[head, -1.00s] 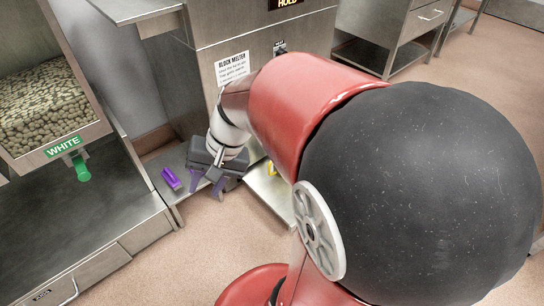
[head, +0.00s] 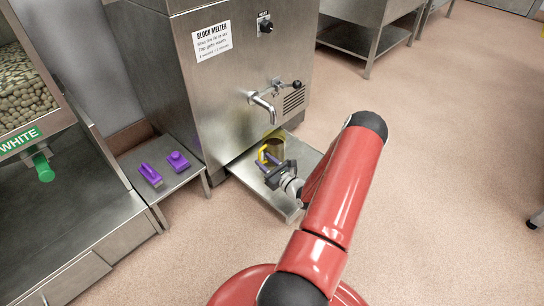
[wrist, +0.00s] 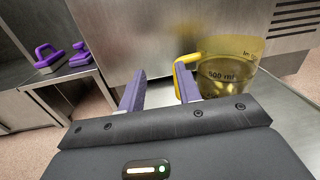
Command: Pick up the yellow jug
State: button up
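The yellow jug (head: 274,149) stands on the low metal shelf under the tap of the block melter. My gripper (head: 268,162) is low in front of the jug. In the wrist view my gripper (wrist: 160,72) has its two purple fingers well apart with nothing held between them. The right finger overlaps the handle in the picture; I cannot tell whether they touch. The jug's lower part is partly hidden by the gripper.
The block melter (head: 235,90) stands behind, its tap (head: 264,102) above the jug. The low shelf (head: 250,178) bears the jug. Two purple tools (head: 150,175) lie on a side shelf at the left. A bench (head: 65,225) is further left.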

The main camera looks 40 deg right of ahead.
aim_at(260, 155)
jog(key=shift+s+d+f+m+h, duration=0.2)
jog(key=shift+d+f+m+h, duration=0.1)
jog(key=shift+f, duration=0.2)
jog(key=shift+s+d+f+m+h, duration=0.15)
jog(key=shift+d+f+m+h, duration=0.15)
jog(key=shift+f, duration=0.2)
jog(key=shift+w+d+f, duration=0.15)
jog(key=shift+d+f, duration=0.05)
jog(key=w, duration=0.2)
jog(key=w+b, duration=0.1)
jog(key=w, duration=0.1)
jog(key=w+d, duration=0.1)
jog(key=w, duration=0.2)
jog(key=shift+f+b, duration=0.25)
jog(key=shift+b, duration=0.1)
jog(key=shift+a, duration=0.1)
grip_shut()
jog(key=shift+w+r, duration=0.1)
jog(key=shift+r, duration=0.05)
